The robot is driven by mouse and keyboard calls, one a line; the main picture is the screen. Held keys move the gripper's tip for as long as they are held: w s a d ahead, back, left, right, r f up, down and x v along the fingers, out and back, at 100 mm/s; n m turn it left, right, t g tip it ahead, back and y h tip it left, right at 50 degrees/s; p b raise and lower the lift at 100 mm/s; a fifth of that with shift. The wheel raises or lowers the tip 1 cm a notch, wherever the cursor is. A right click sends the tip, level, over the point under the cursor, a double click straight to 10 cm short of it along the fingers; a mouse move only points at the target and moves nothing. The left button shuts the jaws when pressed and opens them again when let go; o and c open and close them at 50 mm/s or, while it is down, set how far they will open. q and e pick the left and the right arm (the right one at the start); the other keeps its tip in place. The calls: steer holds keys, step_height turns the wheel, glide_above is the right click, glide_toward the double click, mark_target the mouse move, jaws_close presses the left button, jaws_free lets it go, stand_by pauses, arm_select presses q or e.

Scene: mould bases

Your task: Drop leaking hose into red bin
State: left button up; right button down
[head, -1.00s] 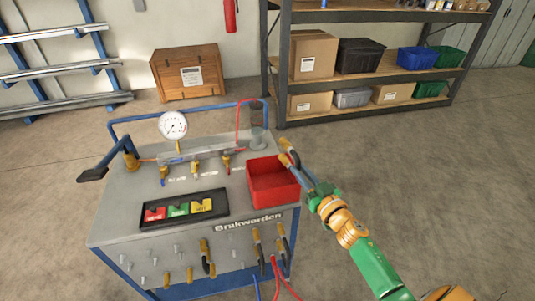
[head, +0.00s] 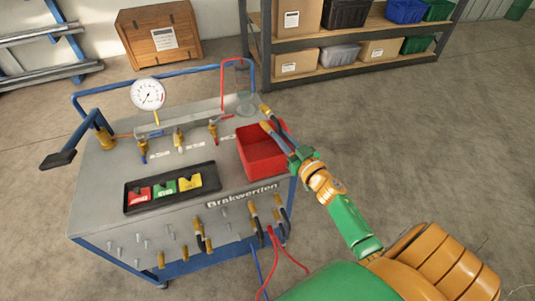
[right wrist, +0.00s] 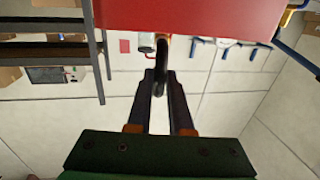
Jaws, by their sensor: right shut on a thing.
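My right gripper (head: 272,124) is shut on a short black hose (head: 273,114) with brass-coloured ends. It holds the hose near the back rim of the red bin (head: 262,156) in the head view. Part of the gripper and arm covers the bin's right side. In the right wrist view the dark hose (right wrist: 160,78) is between the fingertips, and the red bin (right wrist: 190,16) fills the top of the picture. The bin's inside, where it shows in the head view, looks empty. My left gripper is not in view.
The bin stands on the right end of a grey test bench (head: 105,190) with a gauge (head: 148,94), valves and a black tray (head: 172,188) of coloured cards. More hoses (head: 256,217) hang on its front. A shelf (head: 345,66) stands behind; the floor to the right is clear.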

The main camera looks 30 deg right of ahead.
steer(key=c, duration=0.7)
jaws_free()
steer(key=shift+s+r, duration=0.25)
steer(key=shift+s, duration=0.1)
steer(key=shift+c, duration=0.2)
steer(key=shift+w+f, duration=0.1)
steer(key=shift+w, duration=0.05)
steer(key=s, duration=0.7)
steer(key=shift+a, duration=0.15)
